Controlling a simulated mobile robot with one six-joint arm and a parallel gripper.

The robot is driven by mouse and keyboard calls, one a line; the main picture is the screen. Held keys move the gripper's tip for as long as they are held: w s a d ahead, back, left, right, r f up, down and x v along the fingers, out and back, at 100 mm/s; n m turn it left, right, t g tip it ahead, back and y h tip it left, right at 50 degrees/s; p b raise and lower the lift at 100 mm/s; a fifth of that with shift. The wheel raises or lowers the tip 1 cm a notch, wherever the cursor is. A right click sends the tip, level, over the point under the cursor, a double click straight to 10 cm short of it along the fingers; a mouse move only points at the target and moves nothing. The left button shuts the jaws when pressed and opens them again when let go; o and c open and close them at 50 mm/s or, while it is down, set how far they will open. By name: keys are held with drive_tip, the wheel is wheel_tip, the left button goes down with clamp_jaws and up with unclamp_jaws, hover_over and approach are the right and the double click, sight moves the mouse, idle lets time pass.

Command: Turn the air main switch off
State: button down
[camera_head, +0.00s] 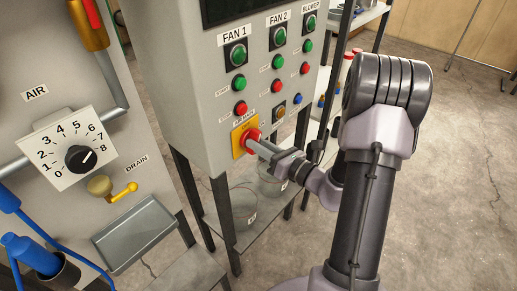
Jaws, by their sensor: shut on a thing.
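The air main switch is a red rotary knob (251,138) on a yellow plate (239,143), low on the grey control box (184,92), beside a small label reading AIR MAIN. My gripper (262,146) reaches it from the right, its jaws closed around the knob. The fingers hide part of the knob, and its exact angle cannot be told.
Above the switch are green and red push buttons (240,108) and the FAN 1, FAN 2 and BLOWER selectors (237,55). On the left panel are an AIR dial (80,158), a yellow drain valve (123,192) and a grey tray (135,232). A shelf with clear containers (244,207) stands below the box.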

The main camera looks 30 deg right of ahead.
drive_tip(key=shift+f+n+b, duration=0.1)
drive_tip(key=shift+n+b, duration=1.25)
drive_tip(key=shift+n, duration=0.55)
drive_tip(key=c, duration=1.3)
unclamp_jaws()
drive_tip(key=shift+s, duration=0.15)
drive_tip(key=p+v, duration=0.3)
drive_tip(key=v, duration=1.4)
drive_tip(key=shift+s, duration=0.1)
